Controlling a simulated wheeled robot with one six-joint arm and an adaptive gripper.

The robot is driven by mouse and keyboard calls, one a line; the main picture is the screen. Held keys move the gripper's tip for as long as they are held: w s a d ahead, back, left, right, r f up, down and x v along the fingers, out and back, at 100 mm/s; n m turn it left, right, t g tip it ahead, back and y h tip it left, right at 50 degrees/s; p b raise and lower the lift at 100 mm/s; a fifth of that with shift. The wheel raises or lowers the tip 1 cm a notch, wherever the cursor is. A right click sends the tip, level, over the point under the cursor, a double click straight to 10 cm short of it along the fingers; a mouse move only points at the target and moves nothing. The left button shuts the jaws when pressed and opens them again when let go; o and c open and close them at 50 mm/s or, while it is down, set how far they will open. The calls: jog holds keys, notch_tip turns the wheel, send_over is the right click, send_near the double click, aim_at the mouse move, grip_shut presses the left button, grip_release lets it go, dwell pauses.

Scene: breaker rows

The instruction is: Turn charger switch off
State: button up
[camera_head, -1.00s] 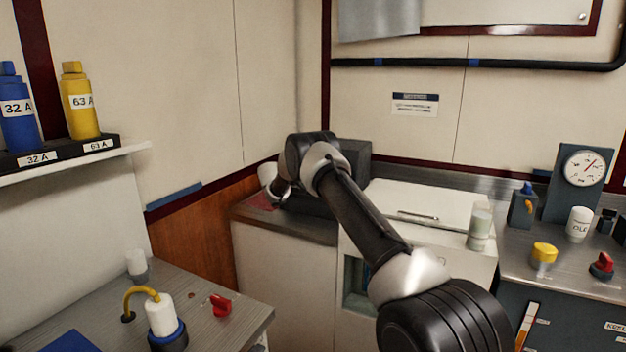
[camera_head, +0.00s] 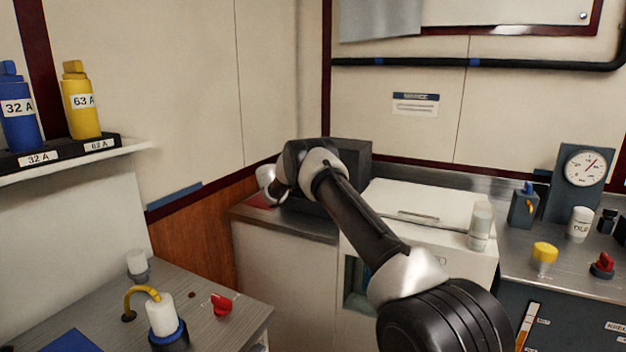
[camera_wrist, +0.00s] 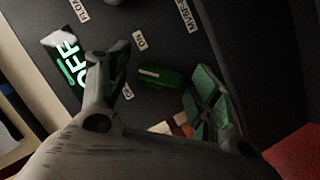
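In the wrist view, a green switch handle (camera_wrist: 163,76) sits on a dark panel (camera_wrist: 165,20), with small labels above and below it that are hard to read. My gripper (camera_wrist: 163,80) is open, its two fingers apart on either side of the handle, with dark gaps between; I cannot tell whether either finger touches it. A lit green "OFF" display (camera_wrist: 68,58) is left of the handle, partly behind a finger. No label naming the charger is readable. In the head view, my arm reaches to the dark box (camera_head: 354,160) in the corner; the fingers and handle are hidden there.
A white-lidded cabinet (camera_head: 440,205) stands right of the box. A red switch (camera_head: 221,305) and a white lamp-like part (camera_head: 160,315) are on the near left bench. Another red switch (camera_head: 602,265) and a yellow knob (camera_head: 544,252) are on the right bench.

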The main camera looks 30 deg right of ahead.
jog(key=shift+r, duration=0.1)
notch_tip(320, 180, up, 10)
dwell(0.5)
